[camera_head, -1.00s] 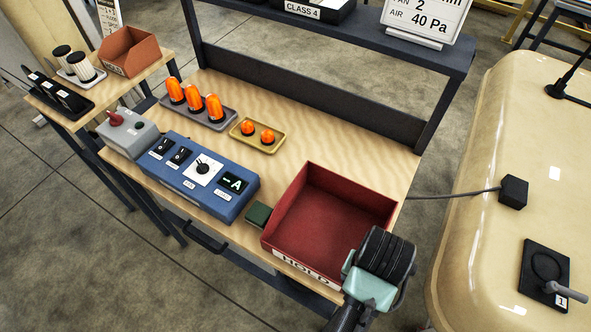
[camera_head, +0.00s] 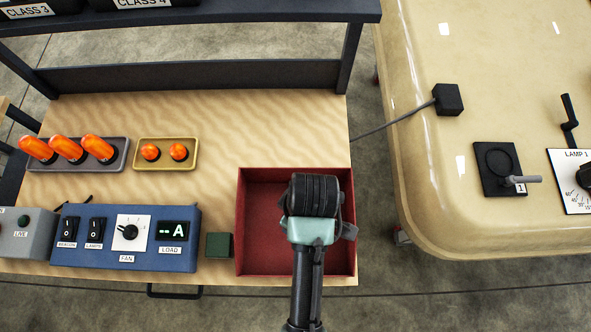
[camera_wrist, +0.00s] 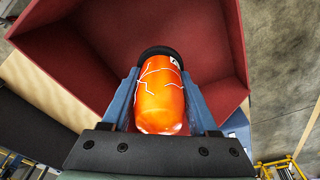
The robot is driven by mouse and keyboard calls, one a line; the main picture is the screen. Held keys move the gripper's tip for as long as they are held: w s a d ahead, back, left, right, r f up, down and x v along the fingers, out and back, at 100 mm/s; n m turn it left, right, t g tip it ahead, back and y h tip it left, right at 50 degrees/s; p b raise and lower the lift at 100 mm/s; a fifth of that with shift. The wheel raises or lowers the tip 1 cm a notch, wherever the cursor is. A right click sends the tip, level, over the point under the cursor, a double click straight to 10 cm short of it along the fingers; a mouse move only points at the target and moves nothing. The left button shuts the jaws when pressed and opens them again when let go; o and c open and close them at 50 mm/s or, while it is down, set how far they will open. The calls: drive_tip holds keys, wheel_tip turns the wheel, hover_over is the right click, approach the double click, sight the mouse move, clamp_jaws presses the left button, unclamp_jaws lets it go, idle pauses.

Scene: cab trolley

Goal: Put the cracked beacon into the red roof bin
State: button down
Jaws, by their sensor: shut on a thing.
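The cracked beacon (camera_wrist: 160,98) is an orange cylinder with white crack lines and a black base, seen in the wrist view. My gripper (camera_wrist: 162,95) is shut on it, with a blue-grey finger on each side. The beacon's base end points toward the inside of the red roof bin (camera_wrist: 215,45). In the head view the red bin (camera_head: 345,262) stands at the right front of the wooden bench, and my gripper (camera_head: 315,205) is over it. My wrist hides the beacon there. I cannot tell whether the beacon touches the bin floor.
A grey tray (camera_head: 120,165) holds orange beacons, and a yellow tray (camera_head: 165,141) holds two smaller ones. A blue control panel (camera_head: 125,255) and a green block (camera_head: 219,246) lie left of the bin. The cream cab roof (camera_head: 440,190) is to the right. The bench centre is clear.

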drive_tip(key=f, duration=0.3)
drive_tip(key=shift+s, duration=0.2)
drive_tip(key=shift+w+f, duration=0.1)
drive_tip(key=shift+f, duration=1.8)
drive_tip(key=shift+f, duration=0.15)
drive_tip(key=shift+c, duration=0.8)
unclamp_jaws()
